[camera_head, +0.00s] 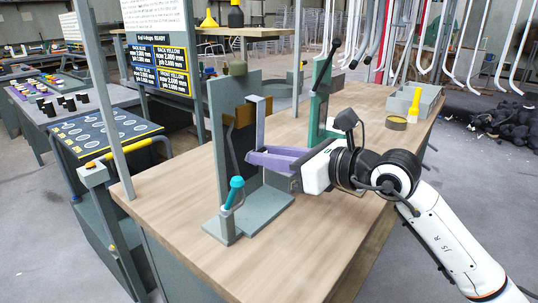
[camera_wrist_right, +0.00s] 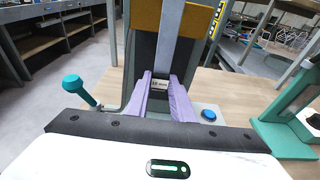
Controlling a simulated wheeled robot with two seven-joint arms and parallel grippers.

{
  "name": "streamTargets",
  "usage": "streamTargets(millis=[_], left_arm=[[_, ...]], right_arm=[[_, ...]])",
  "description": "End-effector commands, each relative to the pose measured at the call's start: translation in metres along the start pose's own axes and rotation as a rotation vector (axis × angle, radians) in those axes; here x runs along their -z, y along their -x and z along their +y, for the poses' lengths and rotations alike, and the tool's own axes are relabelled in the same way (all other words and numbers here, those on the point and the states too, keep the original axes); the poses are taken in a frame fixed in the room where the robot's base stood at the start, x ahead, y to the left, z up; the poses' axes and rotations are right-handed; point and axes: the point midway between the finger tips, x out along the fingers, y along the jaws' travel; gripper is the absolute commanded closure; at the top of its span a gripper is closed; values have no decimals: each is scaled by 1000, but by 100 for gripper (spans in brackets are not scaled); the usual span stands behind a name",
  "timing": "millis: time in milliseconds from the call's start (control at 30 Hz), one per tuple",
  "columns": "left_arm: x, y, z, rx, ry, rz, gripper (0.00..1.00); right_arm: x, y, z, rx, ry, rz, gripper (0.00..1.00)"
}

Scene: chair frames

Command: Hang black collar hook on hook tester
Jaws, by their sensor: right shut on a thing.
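The hook tester (camera_head: 226,124) is a grey upright on a base plate on the wooden bench, with a brown block near its top and a teal-knobbed lever (camera_head: 236,186) at the front. My right gripper (camera_head: 258,155), with lavender fingers, is shut in front of the upright. A pale grey bar (camera_head: 261,122) rises from the fingers, its top bent toward the brown block; it looks like the held hook. In the wrist view the bar (camera_wrist_right: 168,38) crosses the brown block (camera_wrist_right: 200,18). I cannot tell whether hook and tester touch. My left gripper is not in view.
A green lever press (camera_head: 319,95) stands behind my right gripper. A tape roll (camera_head: 396,123) and a grey box (camera_head: 425,100) lie farther right on the bench. A blue button (camera_wrist_right: 209,115) sits on the tester's base. The bench's front left is clear.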

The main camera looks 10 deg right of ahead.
Motion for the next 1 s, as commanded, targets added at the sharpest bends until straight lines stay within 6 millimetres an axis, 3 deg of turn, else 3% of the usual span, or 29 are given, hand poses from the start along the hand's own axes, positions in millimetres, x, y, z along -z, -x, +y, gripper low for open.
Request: streamTargets(millis=[167, 200, 300, 1000], left_arm=[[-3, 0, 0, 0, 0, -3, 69], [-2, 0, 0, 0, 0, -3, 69], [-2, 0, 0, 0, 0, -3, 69], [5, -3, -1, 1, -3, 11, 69]], right_arm=[[2, 0, 0, 0, 0, 0, 100], [2, 0, 0, 0, 0, 0, 72], [2, 0, 0, 0, 0, 0, 57], [2, 0, 0, 0, 0, 0, 57]])
